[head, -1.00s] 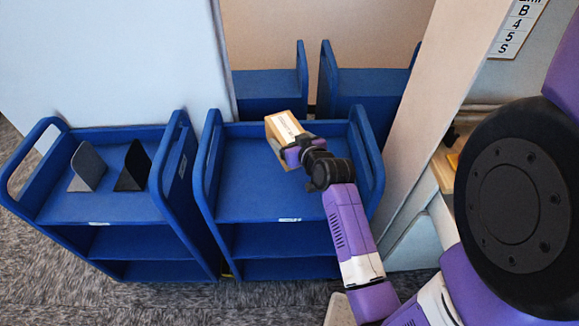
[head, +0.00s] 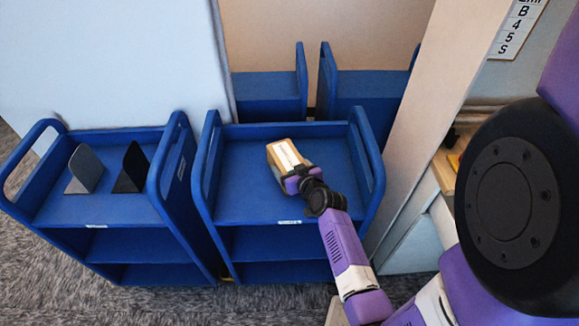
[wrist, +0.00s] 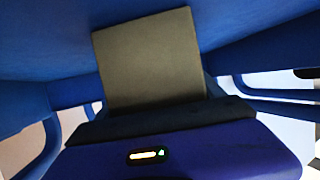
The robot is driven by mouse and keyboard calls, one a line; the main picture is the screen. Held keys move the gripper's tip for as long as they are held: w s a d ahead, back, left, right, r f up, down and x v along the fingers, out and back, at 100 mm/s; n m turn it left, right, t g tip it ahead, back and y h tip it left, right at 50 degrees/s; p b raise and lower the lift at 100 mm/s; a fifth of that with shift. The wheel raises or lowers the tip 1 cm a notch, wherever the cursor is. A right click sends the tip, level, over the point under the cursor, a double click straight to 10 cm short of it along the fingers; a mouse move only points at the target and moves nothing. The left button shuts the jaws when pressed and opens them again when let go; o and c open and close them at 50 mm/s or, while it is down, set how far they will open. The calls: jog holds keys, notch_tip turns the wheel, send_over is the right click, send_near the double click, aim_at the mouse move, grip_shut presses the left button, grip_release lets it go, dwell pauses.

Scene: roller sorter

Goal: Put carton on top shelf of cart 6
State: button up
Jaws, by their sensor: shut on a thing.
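The carton (head: 285,154) is a tan box with a pale label on top. It is over the top shelf (head: 240,190) of the right-hand front blue cart; I cannot tell whether it touches the shelf. My gripper (head: 297,174) is shut on the carton's near end. In the wrist view the carton's plain brown face (wrist: 150,60) fills the space beyond my gripper (wrist: 160,120), with blue cart surface around it. The cart's small front label (head: 289,222) is too small to read.
A second blue cart (head: 95,205) stands close on the left, with a grey bookend (head: 86,168) and a black bookend (head: 132,168) on top. More blue carts (head: 365,90) stand behind. A pale wall edge (head: 420,120) rises to the right. The shelf's left part is bare.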

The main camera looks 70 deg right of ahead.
jog(key=o, duration=1.9)
jog(key=b+v, duration=0.2)
jog(key=v, duration=1)
jog(key=s+a+r+n+t+y, duration=0.1)
jog(key=s+a+r+n+y, duration=0.1)
jog(key=a, duration=0.7)
jog(key=s+a+r+n+t+y, duration=0.1)
jog(key=a+r+n, duration=0.1)
jog(key=a, duration=0.6)
jog(key=s+a+r+n+t+y, duration=0.1)
jog(key=s+a+r+t+y, duration=0.1)
jog(key=a, duration=0.7)
jog(key=s+a+r+n+t+y, duration=0.1)
jog(key=s+a+r+n+y, duration=0.3)
jog(key=a+r, duration=0.2)
jog(key=shift+s+r+y, duration=0.3)
jog(key=shift+s+r, duration=0.1)
jog(key=shift+r, duration=0.4)
